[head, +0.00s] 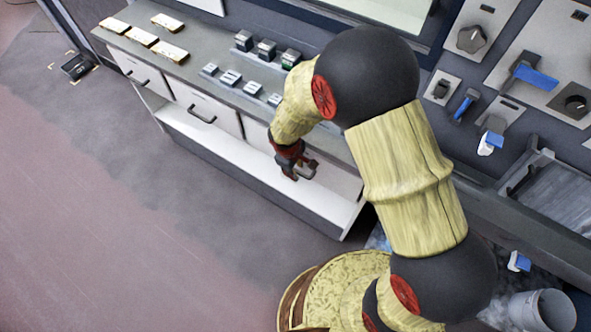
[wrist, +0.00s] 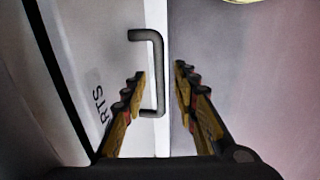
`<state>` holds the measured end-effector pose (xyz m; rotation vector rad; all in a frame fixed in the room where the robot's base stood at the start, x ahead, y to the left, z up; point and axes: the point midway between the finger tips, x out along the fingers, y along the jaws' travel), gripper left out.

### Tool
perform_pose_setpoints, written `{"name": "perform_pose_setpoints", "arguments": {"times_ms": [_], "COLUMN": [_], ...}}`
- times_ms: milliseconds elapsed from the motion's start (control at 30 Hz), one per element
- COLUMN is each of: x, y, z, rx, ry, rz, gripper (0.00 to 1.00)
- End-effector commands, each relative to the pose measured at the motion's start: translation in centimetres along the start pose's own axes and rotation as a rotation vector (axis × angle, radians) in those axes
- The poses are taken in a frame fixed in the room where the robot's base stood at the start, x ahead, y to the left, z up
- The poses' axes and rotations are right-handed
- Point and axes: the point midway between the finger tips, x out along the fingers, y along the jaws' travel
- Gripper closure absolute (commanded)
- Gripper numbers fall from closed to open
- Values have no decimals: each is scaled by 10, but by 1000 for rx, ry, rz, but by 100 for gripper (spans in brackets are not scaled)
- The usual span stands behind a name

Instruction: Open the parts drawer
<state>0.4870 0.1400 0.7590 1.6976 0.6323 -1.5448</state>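The parts drawer's white front (wrist: 95,50) fills the left of the wrist view. Sideways lettering ending in "RTS" shows on it; the rest is hidden. Its dark bar handle (wrist: 160,50) stands out between my gripper's fingers (wrist: 160,70). The fingers are apart, one on each side of the bar, and I see no clear grip on it. In the head view my gripper (head: 301,172) is low at the right end of the cabinet. A drawer front (head: 255,132) there is mostly hidden by my arm.
The cabinet (head: 185,72) has two more drawers with handles (head: 203,118) and an open shelf (head: 255,165) below. Gold-topped blocks (head: 141,36) and small grey parts (head: 230,78) sit on top. A control panel with knobs (head: 471,38) is at right.

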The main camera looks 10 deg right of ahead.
Motion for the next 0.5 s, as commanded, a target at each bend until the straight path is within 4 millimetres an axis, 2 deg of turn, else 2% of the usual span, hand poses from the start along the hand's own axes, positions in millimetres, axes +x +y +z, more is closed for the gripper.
{"name": "perform_pose_setpoints", "arguments": {"times_ms": [267,500], "x": [2,2], "y": [0,0], "z": [0,0], "rx": [0,0], "ry": [1,1], "rz": [0,0], "gripper": [71,85]}}
